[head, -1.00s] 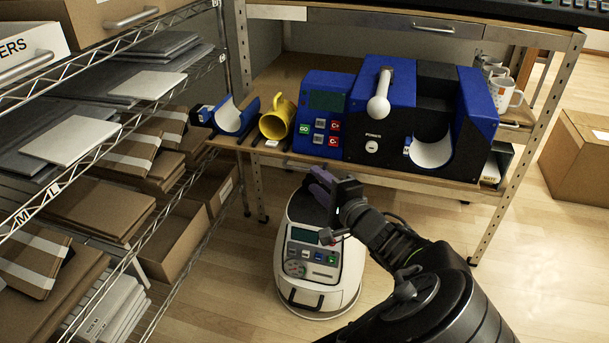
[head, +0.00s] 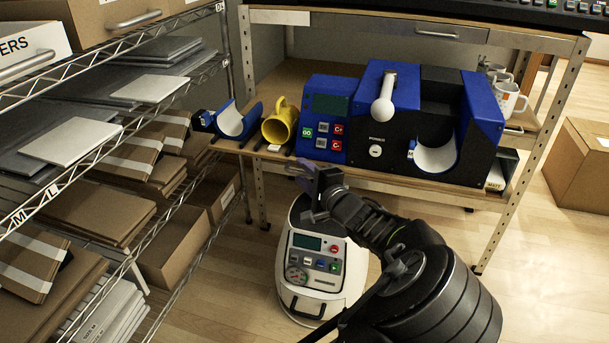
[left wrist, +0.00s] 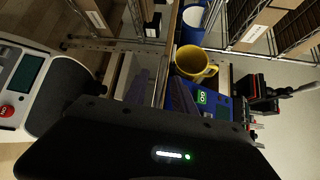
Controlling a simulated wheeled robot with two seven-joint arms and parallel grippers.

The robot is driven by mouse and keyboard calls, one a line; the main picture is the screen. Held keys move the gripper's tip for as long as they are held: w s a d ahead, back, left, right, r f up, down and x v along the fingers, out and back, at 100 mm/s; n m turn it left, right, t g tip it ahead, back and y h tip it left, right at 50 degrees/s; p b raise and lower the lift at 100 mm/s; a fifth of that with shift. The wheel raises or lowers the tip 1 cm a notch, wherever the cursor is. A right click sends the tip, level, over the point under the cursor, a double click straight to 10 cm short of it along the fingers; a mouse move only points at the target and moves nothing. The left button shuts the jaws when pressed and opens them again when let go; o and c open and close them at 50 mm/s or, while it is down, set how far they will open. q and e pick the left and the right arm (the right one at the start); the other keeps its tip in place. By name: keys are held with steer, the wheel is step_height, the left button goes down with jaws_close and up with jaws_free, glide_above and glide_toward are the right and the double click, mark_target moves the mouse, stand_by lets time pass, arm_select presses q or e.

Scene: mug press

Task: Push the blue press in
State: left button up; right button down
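The blue press machine (head: 440,100) stands on the table, blue and black with a white-knobbed lever and a white-lined hollow. At its left are a control box with a GO button (head: 306,132) and a yellow mug (head: 279,122). Left of the mug is a separate curved blue press piece (head: 236,121) with a white inner face, apart from the machine. In the left wrist view the mug (left wrist: 194,66) is just beyond my fingers. My left gripper (head: 305,174) is in front of and below the table edge, fingers apart and empty. My right gripper is not seen.
A wire shelf (head: 105,150) with flat boxes stands close on the left. White mugs (head: 508,97) stand at the table's right end. A cardboard box (head: 578,160) is on the floor at right. Dark rails stick out at the table's front edge.

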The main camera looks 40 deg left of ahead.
arm_select(q)
steer(key=shift+c, duration=0.3)
jaws_close()
stand_by(1.1)
